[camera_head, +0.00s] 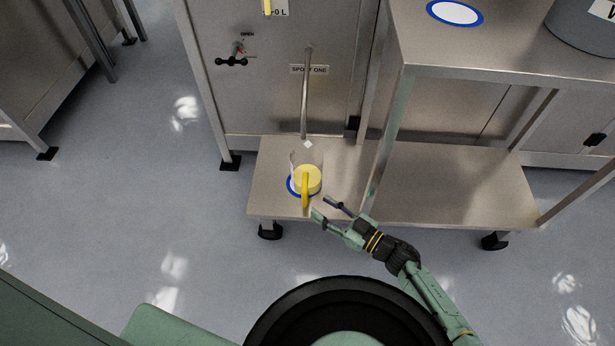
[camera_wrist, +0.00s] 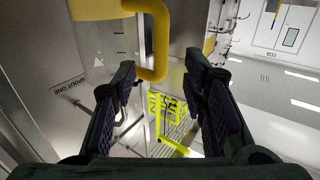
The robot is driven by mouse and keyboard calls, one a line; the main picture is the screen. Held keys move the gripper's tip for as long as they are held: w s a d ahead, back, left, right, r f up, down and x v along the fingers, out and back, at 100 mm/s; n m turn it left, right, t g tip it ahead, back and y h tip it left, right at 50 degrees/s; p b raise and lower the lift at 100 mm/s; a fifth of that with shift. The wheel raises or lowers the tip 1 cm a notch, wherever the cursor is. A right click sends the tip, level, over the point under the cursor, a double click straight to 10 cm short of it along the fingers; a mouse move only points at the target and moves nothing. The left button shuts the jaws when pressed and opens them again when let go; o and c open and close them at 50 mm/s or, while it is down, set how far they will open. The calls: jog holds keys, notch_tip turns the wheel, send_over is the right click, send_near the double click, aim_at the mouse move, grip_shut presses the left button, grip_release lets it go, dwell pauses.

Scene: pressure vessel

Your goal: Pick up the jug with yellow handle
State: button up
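The jug's clear wall (camera_wrist: 115,42) with dark marks is at the upper left. I cannot tell whether a finger touches the handle.
A thin spout pipe (camera_head: 305,95) hangs above the jug from the cabinet labelled SPOUT ONE. A table leg (camera_head: 385,145) rises right of the jug. The low shelf (camera_head: 450,190) is bare to the right. A higher table top (camera_head: 480,45) carries another blue-ringed spot and a grey vessel (camera_head: 585,25).

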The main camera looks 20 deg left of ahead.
aim_at(304, 196)
jog(key=x, duration=0.7)
jog(key=shift+a+r, duration=0.2)
jog(key=shift+c, duration=0.2)
jog(key=shift+s, duration=0.1)
grip_shut()
dwell(0.3)
